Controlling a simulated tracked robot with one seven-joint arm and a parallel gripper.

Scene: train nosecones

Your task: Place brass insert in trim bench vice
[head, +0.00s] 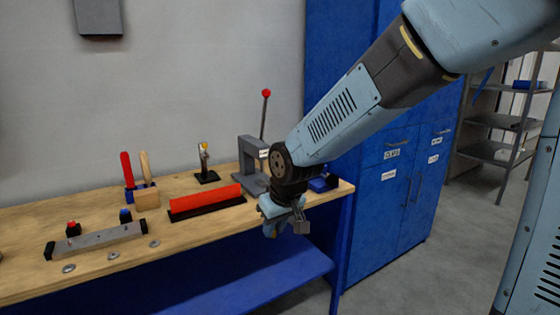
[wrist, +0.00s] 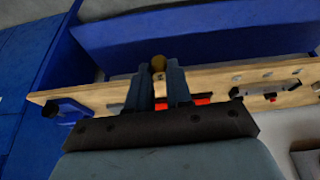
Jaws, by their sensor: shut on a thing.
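My gripper (head: 286,224) hangs from the arm in front of the bench's right part, near its front edge. In the wrist view my gripper (wrist: 158,75) has its two fingers shut on a small rounded brass insert (wrist: 158,62), which pokes out at the tips. I cannot make out the insert in the head view. A small blue fixture, apparently the vice (head: 325,183), sits at the bench's right end, partly hidden behind my arm. It also shows in the wrist view as a blue vice (wrist: 65,110) at the left end. Its jaws are not clear.
On the wooden bench (head: 215,222) stand a grey press (head: 252,160) with a red-knobbed lever, a red block (head: 207,200), a small black-based stand (head: 206,170), a grey bar (head: 98,240) and handled tools (head: 140,185). A blue cabinet (head: 385,200) stands behind the bench's right end.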

